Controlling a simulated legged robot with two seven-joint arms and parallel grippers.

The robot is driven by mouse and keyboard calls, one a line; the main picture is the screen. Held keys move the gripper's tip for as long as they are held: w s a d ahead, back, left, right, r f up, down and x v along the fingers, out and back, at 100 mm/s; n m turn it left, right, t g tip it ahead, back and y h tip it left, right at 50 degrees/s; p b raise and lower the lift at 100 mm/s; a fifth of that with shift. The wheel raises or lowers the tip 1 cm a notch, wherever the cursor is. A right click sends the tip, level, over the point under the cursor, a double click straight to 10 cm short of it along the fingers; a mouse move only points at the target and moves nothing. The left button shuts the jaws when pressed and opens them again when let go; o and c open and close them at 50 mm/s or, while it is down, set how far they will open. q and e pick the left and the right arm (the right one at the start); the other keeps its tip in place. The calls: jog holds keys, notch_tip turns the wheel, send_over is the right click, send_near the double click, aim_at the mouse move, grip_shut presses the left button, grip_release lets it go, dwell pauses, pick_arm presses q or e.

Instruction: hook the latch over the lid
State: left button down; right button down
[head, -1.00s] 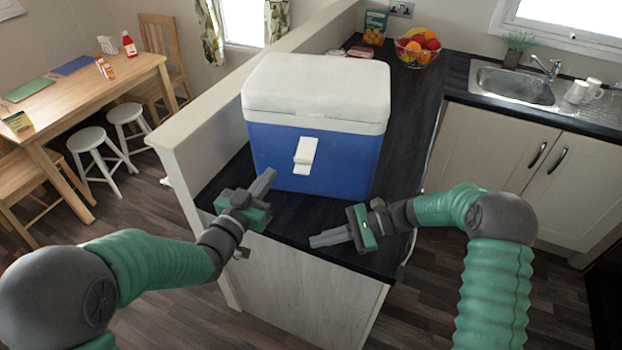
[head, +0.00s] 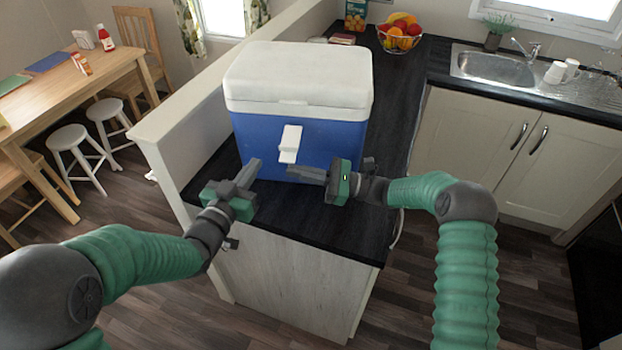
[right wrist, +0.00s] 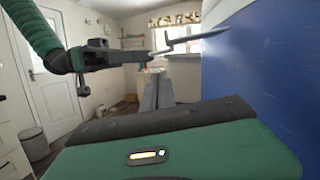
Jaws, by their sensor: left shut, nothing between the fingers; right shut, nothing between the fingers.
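The cool box has a blue body (head: 255,135) and a white lid (head: 300,75), which sits down on it. The white latch (head: 290,141) is on the middle of the front wall. It stands out from the wall, clear of the lid's rim. My right gripper (head: 291,172) is shut and empty, with its tips just below the latch; contact cannot be told. My left gripper (head: 252,168) is shut and empty, left of and below the latch, in front of the box. In the right wrist view the blue wall (right wrist: 275,75) is close beside my right fingers (right wrist: 157,91); the latch cannot be made out there.
The box stands on a dark counter (head: 330,222) with free room along its front edge. A low partition wall (head: 205,105) runs along the left. A fruit bowl (head: 400,38) is behind to the right, and a sink (head: 495,68) lies farther right.

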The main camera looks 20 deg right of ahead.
pick_arm(q)
jog(key=shift+s+d+r, duration=0.1)
jog(key=shift+s+d, duration=0.05)
pick_arm(e)
jog(key=shift+s+r, duration=0.3)
jog(key=shift+r, duration=0.65)
jog(key=shift+w, duration=0.1)
